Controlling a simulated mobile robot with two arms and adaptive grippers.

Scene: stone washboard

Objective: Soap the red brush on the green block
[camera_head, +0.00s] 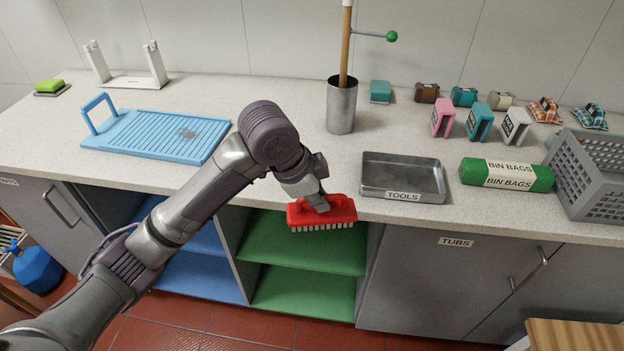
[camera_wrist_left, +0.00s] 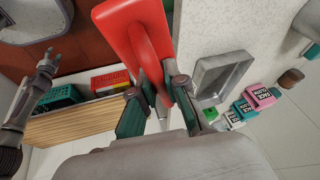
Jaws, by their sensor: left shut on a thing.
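The red brush (camera_head: 322,213) has pale bristles pointing down. My left gripper (camera_head: 316,197) is shut on its handle and holds it at the counter's front edge, in front of the green lower shelves. The brush (camera_wrist_left: 138,40) also fills the upper middle of the left wrist view, between the fingers. The green block (camera_head: 49,85) lies on a small dark dish at the far left back of the counter, well apart from the brush. My right gripper (camera_wrist_left: 46,64) shows small at the left of the wrist view; its finger opening is unclear.
A blue ribbed washboard (camera_head: 165,135) with an upright handle lies between the block and my arm. A metal TOOLS tray (camera_head: 404,177) is right of the brush. A metal cup (camera_head: 341,106) holding a stick, a bin-bag roll (camera_head: 506,174) and a grey crate (camera_head: 590,175) also stand on the counter.

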